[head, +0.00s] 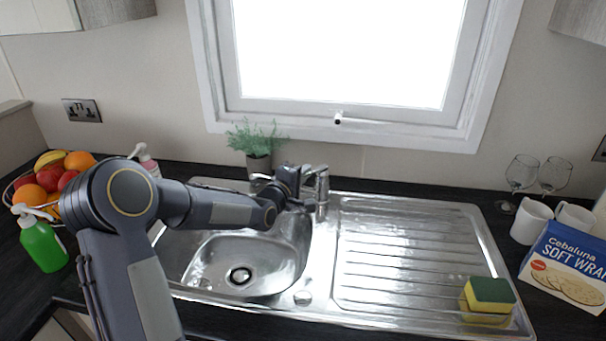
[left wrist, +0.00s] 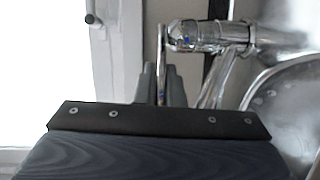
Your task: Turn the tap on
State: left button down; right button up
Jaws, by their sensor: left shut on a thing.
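The chrome tap (head: 321,188) stands at the back edge of the steel sink (head: 205,262). No water stream shows under it. My left arm reaches over the basin from the left, and its gripper (head: 302,178) is at the tap's left side. In the left wrist view the tap body (left wrist: 205,36) lies at the top, with its thin lever (left wrist: 162,65) running down between my two grey fingers. The left gripper (left wrist: 162,88) is shut on the lever. My arm hides part of the basin and the back rim. My right gripper is not in view.
A potted plant (head: 257,150) stands behind the sink under the window. A sponge (head: 489,296) lies on the drainer; mugs (head: 532,222), glasses and a wrap box (head: 567,268) stand at right.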

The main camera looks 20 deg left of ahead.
pick_arm(q)
jog(key=shift+w+d+r+m+g+p, duration=0.15)
jog(key=shift+r+m+g+p, duration=0.15)
jog(key=shift+r+g+p, duration=0.5)
jog(key=shift+w+r+g+y+p, duration=0.3)
jog(key=shift+g+p, duration=0.2)
jog(key=shift+g, duration=0.2)
jog(key=c, duration=1.5)
grip_release()
jog(key=shift+s, duration=0.1)
